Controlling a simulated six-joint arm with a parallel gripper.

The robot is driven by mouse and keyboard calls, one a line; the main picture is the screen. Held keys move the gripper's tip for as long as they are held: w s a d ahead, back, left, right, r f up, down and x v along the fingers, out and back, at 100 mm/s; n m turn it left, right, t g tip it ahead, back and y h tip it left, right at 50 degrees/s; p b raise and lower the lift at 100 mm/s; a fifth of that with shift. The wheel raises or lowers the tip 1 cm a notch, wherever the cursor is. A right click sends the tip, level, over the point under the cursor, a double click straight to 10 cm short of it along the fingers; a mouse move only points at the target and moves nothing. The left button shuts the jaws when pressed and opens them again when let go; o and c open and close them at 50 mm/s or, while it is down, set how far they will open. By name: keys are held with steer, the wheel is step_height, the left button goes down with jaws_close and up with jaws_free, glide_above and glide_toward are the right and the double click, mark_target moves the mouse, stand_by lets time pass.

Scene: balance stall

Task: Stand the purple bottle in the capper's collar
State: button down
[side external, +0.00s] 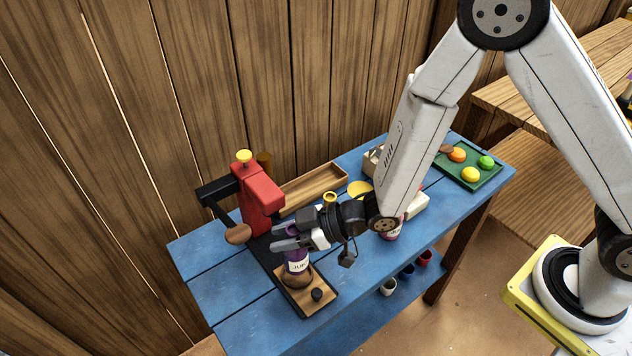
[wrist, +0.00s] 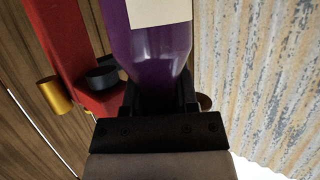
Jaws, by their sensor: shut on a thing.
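The purple bottle (side external: 297,263), with a pale label, stands about upright at the brown round collar (side external: 297,279) on the capper's wooden board. Its lower end meets or overlaps the collar in the side view; I cannot tell whether it rests inside. My gripper (side external: 286,238) is shut on the bottle's upper part, coming in from the right. In the wrist view the purple bottle (wrist: 150,50) lies between the dark fingers (wrist: 160,98), and the collar is hidden. The red capper (side external: 257,198) with its black lever arm and wooden knob stands behind and left of the bottle.
A wooden tray (side external: 315,190) lies behind. A green tray (side external: 490,181) with fruit is at the far right. A black knob (side external: 317,294) sits on the board near the collar. The blue tabletop (side external: 350,270) is clear in front.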

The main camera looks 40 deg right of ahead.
steer(key=shift+f, duration=1.7)
steer(key=shift+f, duration=0.1)
steer(key=shift+c, duration=1.8)
jaws_free()
steer(key=v, duration=1.2)
